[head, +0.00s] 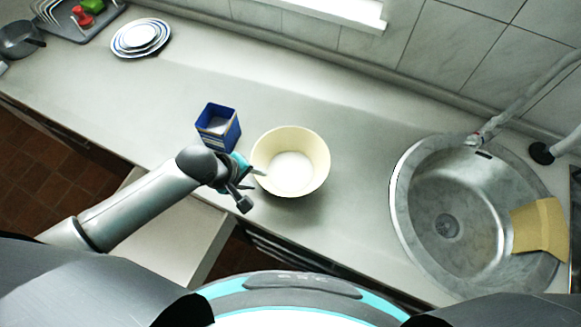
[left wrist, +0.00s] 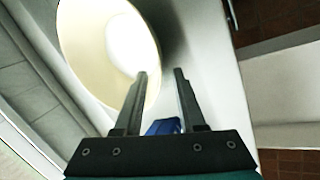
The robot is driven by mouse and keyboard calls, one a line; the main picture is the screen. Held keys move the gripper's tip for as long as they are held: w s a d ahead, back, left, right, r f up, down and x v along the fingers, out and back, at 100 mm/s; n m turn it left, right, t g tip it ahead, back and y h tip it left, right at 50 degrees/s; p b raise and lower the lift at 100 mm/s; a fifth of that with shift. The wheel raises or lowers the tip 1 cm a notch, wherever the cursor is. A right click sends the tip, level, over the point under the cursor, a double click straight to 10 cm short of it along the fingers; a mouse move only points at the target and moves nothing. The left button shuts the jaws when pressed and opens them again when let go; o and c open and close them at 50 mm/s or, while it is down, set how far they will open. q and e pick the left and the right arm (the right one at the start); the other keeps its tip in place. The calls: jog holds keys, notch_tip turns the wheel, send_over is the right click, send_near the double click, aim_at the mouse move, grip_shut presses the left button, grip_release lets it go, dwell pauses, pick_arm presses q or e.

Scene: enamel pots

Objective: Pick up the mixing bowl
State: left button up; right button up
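The mixing bowl (head: 316,172) is cream-coloured with a white inside bottom, and stands upright on the counter near its front edge. It also fills the upper left of the left wrist view (left wrist: 83,50). My left gripper (head: 254,187) is at the bowl's left front side. Its fingers (left wrist: 160,72) are apart with nothing gripped between them. In the left wrist view one finger overlaps the bowl's rim and the other lies outside the bowl; whether either touches it I cannot tell. My right gripper is not in view.
A blue square tin (head: 218,128) stands close to the bowl's left, just behind my left arm. A round steel sink (head: 408,205) with a yellow cloth (head: 540,228) is to the right. Stacked plates (head: 141,37) and a dish rack (head: 75,30) are far left. The counter behind the bowl is clear.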

aim_at(265, 181)
pick_arm(q)
jog(key=shift+d+b+x, duration=0.15)
jog(key=shift+b+x, duration=0.1)
jog(key=shift+x, duration=1.2)
jog(key=shift+d+b+x, duration=0.1)
jog(key=shift+b+x, duration=0.1)
jog(key=shift+x, duration=1.3)
jog(key=shift+r, duration=0.1)
grip_shut()
jog(key=shift+s, duration=0.1)
jog(key=shift+r, duration=0.1)
